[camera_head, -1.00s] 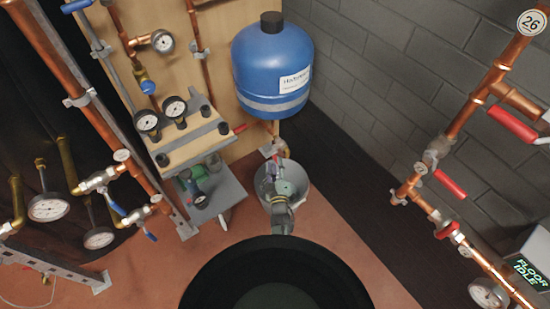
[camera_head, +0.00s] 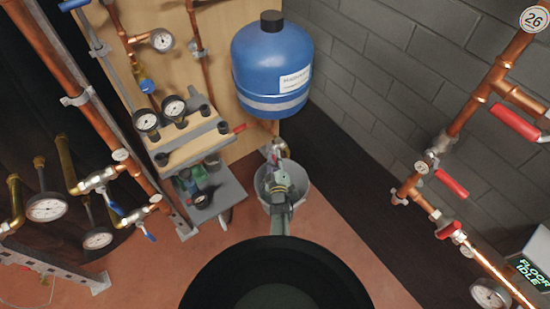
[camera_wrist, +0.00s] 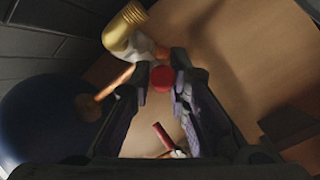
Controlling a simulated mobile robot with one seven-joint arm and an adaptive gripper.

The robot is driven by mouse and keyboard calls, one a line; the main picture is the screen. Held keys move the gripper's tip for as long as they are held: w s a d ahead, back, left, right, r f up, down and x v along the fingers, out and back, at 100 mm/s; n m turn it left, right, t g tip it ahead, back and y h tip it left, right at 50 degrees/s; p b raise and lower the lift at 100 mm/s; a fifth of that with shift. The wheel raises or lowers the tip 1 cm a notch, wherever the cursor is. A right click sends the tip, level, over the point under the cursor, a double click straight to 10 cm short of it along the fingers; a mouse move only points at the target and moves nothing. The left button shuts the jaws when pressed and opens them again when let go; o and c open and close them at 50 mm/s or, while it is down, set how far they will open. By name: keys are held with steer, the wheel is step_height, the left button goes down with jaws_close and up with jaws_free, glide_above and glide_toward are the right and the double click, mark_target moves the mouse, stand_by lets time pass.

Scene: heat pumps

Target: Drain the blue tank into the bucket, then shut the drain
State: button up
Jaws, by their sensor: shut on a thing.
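The blue tank (camera_head: 272,68), with a white label and black cap, hangs on the wooden board. It looms dark at the left in the wrist view (camera_wrist: 45,115). The brass drain valve (camera_wrist: 128,32) is on the pipe below it. A red handle end (camera_wrist: 162,78) sits between my fingertips. My gripper (camera_wrist: 162,82) is shut on this red handle; the head view shows my gripper (camera_head: 279,166) below the tank, over the bucket. The grey bucket (camera_head: 301,194) stands on the floor, partly hidden by my arm. Water flow and the bucket's water level cannot be made out.
A second red handle (camera_wrist: 162,135) shows between my fingers, farther away. A shelf (camera_head: 220,193) and a gauge panel (camera_head: 188,140) are left of the bucket. Copper pipes with red-handled valves (camera_head: 452,186) are at the right. Floor right of the bucket is clear.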

steer(key=shift+f, duration=0.1)
jaws_close()
steer(key=shift+a+f, duration=0.1)
steer(key=f+b, duration=0.1)
steer(key=b, duration=0.2)
steer(key=shift+t, duration=0.3)
steer(key=m+t+b, duration=0.1)
steer(key=b, duration=0.4)
steer(key=shift+w+a+f, duration=0.15)
steer(key=shift+a+f, duration=0.05)
steer(key=shift+r+m+t+b, duration=0.3)
steer(key=shift+t+b, duration=0.1)
steer(key=shift+b, duration=0.35)
